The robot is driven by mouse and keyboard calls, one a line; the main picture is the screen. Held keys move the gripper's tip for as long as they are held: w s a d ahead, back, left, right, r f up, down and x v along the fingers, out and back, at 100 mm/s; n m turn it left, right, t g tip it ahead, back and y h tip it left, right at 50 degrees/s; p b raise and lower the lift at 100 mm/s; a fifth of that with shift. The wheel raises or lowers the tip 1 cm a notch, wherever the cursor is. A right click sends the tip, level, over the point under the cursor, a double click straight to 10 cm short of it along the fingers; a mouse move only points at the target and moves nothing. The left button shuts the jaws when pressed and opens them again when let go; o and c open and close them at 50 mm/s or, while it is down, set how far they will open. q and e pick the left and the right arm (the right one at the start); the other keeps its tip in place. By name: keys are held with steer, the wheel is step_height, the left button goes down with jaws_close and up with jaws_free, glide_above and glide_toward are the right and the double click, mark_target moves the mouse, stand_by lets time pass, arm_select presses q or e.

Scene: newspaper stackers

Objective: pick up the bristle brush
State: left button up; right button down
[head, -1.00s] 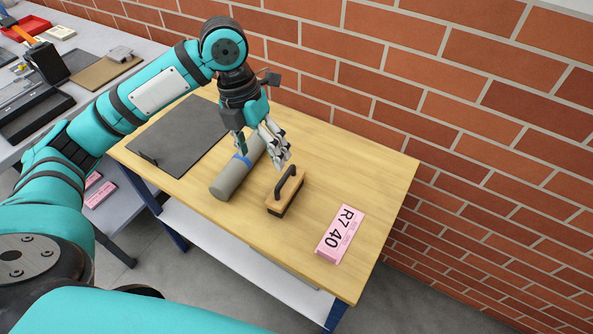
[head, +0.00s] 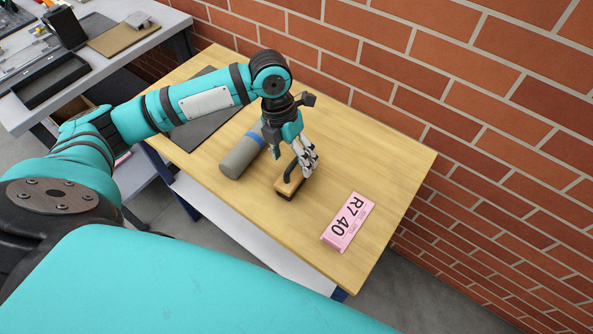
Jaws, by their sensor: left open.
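The bristle brush (head: 287,189) lies on the wooden table (head: 390,170). It has a light wooden block with dark bristles below and a black arched handle on top. My left gripper (head: 294,164) is open, close above the brush, with its fingers around or just beside the handle; I cannot tell which. The fingers hide part of the handle and the far end of the block. My right gripper is not in view.
A grey cylinder (head: 240,160) with a blue band lies left of the brush. A pink block marked R7 40 (head: 348,221) lies to the right. A dark mat (head: 200,132) is behind my arm. A brick wall (head: 450,90) stands behind the table.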

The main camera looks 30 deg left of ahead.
mark_target(295, 169)
arm_select(q)
steer(key=shift+w+d+f+p, duration=0.1)
steer(key=shift+d+f+p, duration=0.15)
steer(key=shift+f, duration=1.1)
steer(key=shift+w+d+f+p, duration=0.1)
steer(key=shift+d+f+p, duration=0.1)
steer(key=shift+f, duration=1.1)
steer(key=c, duration=1.4)
